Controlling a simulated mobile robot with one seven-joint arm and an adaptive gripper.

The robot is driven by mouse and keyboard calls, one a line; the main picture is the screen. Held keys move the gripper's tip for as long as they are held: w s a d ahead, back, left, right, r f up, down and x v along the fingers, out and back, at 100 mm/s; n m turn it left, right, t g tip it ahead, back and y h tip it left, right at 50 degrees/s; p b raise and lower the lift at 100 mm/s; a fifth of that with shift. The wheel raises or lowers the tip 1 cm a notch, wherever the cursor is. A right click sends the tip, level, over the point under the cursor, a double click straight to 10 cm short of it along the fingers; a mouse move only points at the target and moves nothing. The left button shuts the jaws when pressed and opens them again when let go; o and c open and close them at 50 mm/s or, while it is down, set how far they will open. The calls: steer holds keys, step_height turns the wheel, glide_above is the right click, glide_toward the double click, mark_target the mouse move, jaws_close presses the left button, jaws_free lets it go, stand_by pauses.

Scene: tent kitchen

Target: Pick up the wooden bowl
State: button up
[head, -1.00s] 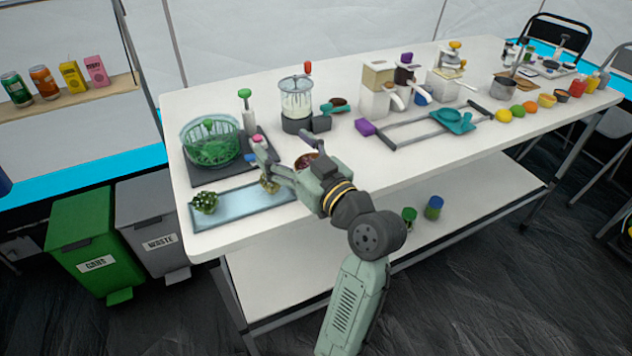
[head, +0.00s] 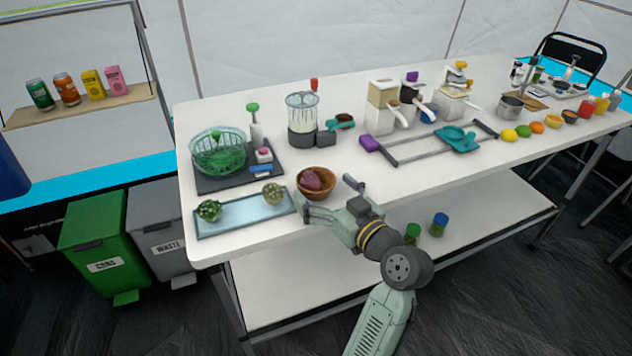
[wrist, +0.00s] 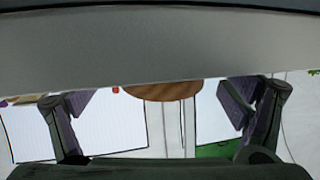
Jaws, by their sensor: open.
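The wooden bowl (head: 328,192) stands upright on the white table near its front edge, just right of the pale blue tray. My gripper (head: 329,197) is open and empty on the near right side of the bowl, one finger toward the tray and the other to the bowl's right. In the wrist view the bowl (wrist: 160,90) shows as a brown shape between my two spread fingers (wrist: 157,102), apart from both. Whether the fingers reach past the bowl's near side is hard to tell.
The pale blue tray (head: 232,220) with two green knobbly items lies left of the bowl. A dark mat with a green basket (head: 218,155) is behind it. A blender (head: 302,118) stands behind the bowl.

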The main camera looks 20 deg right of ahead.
mark_target(319, 185)
steer(key=shift+x, duration=1.55)
steer(key=shift+a, duration=0.1)
steer(key=shift+c, duration=0.2)
steer(key=shift+r, duration=0.1)
steer(key=c, duration=1.2)
